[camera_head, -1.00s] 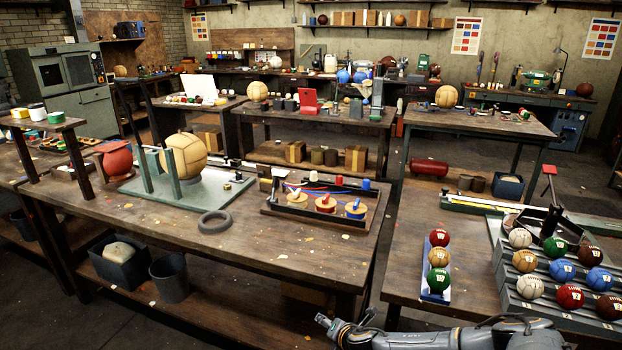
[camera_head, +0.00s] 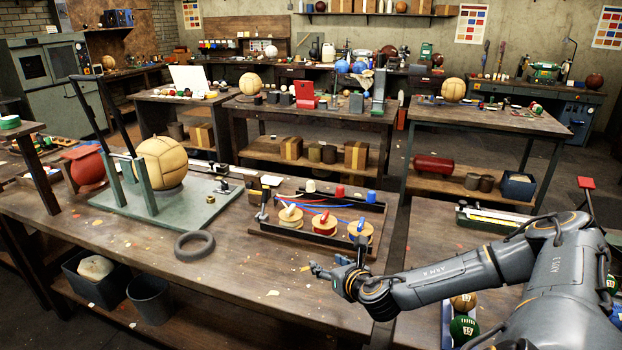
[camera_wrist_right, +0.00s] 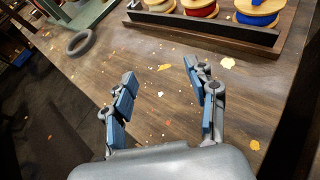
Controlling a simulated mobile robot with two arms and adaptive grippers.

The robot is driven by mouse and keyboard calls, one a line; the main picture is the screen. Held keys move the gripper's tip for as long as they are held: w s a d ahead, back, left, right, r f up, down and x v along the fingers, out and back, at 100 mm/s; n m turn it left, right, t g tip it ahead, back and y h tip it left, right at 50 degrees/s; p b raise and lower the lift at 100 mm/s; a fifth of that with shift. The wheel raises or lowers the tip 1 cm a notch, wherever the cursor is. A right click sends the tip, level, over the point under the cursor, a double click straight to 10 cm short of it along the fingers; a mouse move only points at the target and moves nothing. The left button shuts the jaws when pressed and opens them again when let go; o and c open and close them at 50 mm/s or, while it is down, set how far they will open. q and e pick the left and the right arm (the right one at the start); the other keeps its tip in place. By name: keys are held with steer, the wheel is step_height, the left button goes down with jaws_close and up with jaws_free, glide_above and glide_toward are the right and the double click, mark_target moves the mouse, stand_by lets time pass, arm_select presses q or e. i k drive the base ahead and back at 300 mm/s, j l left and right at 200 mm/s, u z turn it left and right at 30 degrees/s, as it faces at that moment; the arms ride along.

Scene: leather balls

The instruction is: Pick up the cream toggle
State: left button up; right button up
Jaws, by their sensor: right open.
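The cream piece (camera_head: 310,187) is at the back left and looks like the cream toggle. A whitish piece (camera_head: 290,209) also lies on top of the left spool (camera_head: 289,219). My right gripper (camera_head: 326,270) is in front of the tray's right part, above the table and apart from the tray. In the right wrist view its fingers (camera_wrist_right: 160,70) are spread with nothing between them. There the tray's front wall (camera_wrist_right: 205,31) shows, but the cream piece does not.
A grey ring (camera_head: 195,244) lies left of the tray. Beyond it a tan ball (camera_head: 161,163) sits in a green stand. The table (camera_head: 235,275) in front of the tray is clear apart from small scraps. Balls in racks lie at the lower right, partly behind my right arm.

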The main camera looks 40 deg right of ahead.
mark_target(310, 184)
steer(key=i+l, duration=0.3)
steer(key=l, duration=0.15)
steer(key=i+l, duration=0.6)
steer(key=l, duration=0.25)
